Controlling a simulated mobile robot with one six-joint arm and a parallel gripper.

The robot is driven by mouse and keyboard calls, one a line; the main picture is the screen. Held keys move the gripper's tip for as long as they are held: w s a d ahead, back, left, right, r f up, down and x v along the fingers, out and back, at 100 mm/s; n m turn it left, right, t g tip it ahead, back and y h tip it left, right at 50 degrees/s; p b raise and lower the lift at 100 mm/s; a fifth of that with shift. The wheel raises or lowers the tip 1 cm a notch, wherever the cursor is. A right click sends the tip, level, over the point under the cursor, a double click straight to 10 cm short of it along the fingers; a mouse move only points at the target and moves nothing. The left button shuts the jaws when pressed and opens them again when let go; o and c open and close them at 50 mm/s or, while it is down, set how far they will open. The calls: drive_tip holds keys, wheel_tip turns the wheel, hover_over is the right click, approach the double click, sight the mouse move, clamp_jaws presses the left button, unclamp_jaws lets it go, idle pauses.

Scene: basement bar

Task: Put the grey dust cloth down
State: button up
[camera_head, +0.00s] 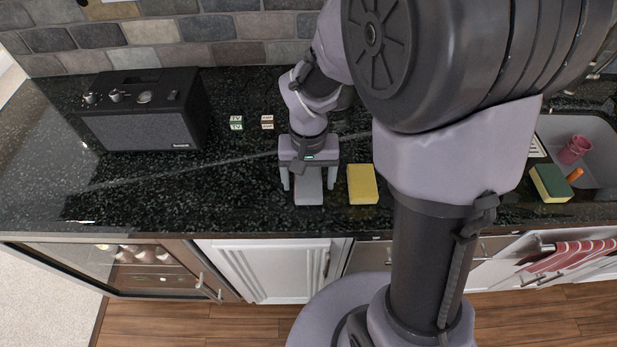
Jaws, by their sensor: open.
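The grey dust cloth (308,188) looks like a small grey block on the black speckled counter, near its front edge. My gripper (308,186) points down at it, with one finger on the left and one on the right of the cloth. The fingers are open and stand apart from its sides. The top end of the cloth is hidden under the gripper body.
A yellow sponge (362,184) lies just right of my gripper. A black speaker (144,112) stands at the left, with small lettered blocks (237,123) between. At the right, a green-and-yellow sponge (550,183) lies by a sink (597,150) holding a pink cup (574,149). The counter's left front is clear.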

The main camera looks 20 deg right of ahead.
sight(309, 181)
wheel_tip(309, 181, up, 13)
drive_tip(key=p, duration=0.5)
drive_tip(key=s+a+r+t+y, duration=0.1)
drive_tip(key=s+a+r+t, duration=0.1)
drive_tip(key=s+r, duration=0.3)
drive_tip(key=s+a+r+t+y, duration=0.1)
drive_tip(key=s+a+r+t, duration=0.1)
drive_tip(key=s+r, duration=0.3)
drive_tip(key=s+t, duration=0.1)
drive_tip(key=s, duration=0.1)
drive_tip(key=shift+s+m+t, duration=0.4)
